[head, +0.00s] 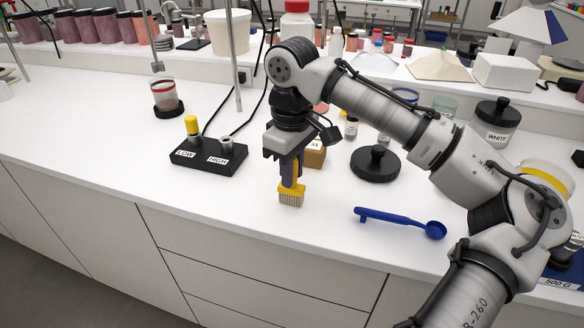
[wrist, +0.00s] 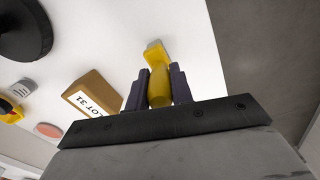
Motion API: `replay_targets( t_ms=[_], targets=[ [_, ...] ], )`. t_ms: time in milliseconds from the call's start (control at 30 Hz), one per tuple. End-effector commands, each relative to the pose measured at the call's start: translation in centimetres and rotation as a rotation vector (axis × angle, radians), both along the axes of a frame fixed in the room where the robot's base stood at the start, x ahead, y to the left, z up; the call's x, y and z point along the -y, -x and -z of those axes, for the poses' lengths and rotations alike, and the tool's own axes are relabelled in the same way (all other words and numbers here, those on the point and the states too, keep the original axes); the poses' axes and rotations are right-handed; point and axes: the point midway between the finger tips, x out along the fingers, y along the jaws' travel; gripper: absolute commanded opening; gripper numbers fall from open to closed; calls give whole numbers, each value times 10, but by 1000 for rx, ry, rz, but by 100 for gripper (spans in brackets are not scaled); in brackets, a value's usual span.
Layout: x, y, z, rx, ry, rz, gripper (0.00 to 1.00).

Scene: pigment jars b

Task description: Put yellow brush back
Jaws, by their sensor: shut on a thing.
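The yellow brush (head: 291,192) points bristles down, at or just above the white counter; I cannot tell if the bristles touch it. My gripper (head: 290,168) is shut on its handle. In the wrist view the yellow brush (wrist: 158,82) sits between the two dark fingers of my gripper (wrist: 159,90). A black block (head: 208,160) marked LOW and HIGH stands to the left of my gripper. A yellow knob or plug (head: 192,126) stands upright at its LOW side, and a grey fitting (head: 226,141) is at its HIGH side.
A blue scoop (head: 400,222) lies right of the brush. A cardboard box (head: 315,155), labelled LOT 31 in the wrist view (wrist: 95,92), stands close behind my gripper. A round black lid or weight (head: 375,166) is behind the scoop. The counter's left front is clear.

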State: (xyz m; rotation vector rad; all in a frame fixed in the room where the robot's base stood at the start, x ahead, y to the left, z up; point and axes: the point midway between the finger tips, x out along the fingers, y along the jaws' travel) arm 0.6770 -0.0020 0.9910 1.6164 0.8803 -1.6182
Motion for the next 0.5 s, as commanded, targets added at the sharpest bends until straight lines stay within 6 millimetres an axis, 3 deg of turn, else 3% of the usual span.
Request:
replay_targets(
  t_ms=[300, 333, 500],
  targets=[
    [0, 0, 3, -1, -2, -1, 0],
    [0, 0, 3, 0, -1, -1, 25],
    [0, 0, 2, -1, -1, -1, 44]
  ],
)
